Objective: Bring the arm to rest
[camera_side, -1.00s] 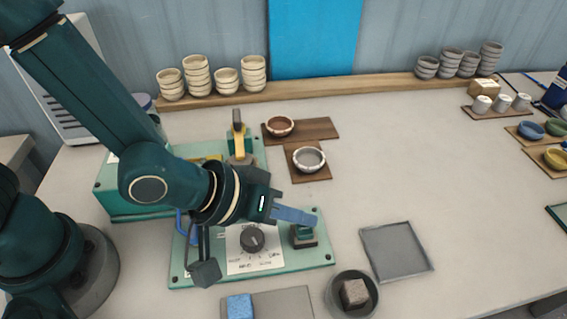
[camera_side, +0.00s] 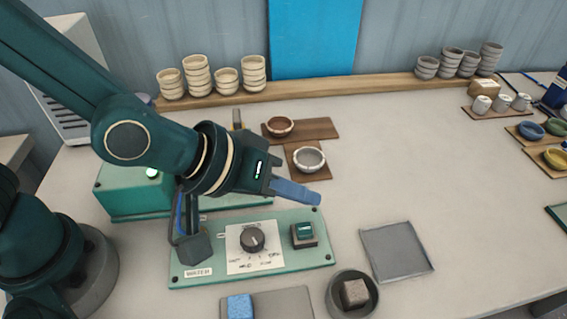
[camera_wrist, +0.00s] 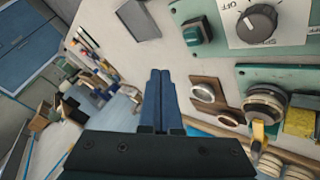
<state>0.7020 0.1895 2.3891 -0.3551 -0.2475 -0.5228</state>
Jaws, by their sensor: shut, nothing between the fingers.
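My gripper (camera_side: 296,192) is shut and empty, with its blue fingers together. In the side view it hangs in the air above the green control panel (camera_side: 215,278), over the area between the panel and the small wooden boards. The panel carries a dark rotary knob (camera_side: 252,239) and a square green button (camera_side: 304,234), both clear of the fingers. In the wrist view the shut fingers (camera_wrist: 159,75) point away over the table, with the knob (camera_wrist: 257,22) and the button (camera_wrist: 196,33) to their right. My arm hides part of the green box behind the panel.
A bowl (camera_side: 309,159) on a wooden board (camera_side: 311,175) stands just beyond the fingers. Stacked bowls (camera_side: 197,77) line the back shelf. A grey tray (camera_side: 396,250), a round dish with a brown block (camera_side: 354,293) and a blue sponge (camera_side: 240,306) lie in front. The table's right middle is clear.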

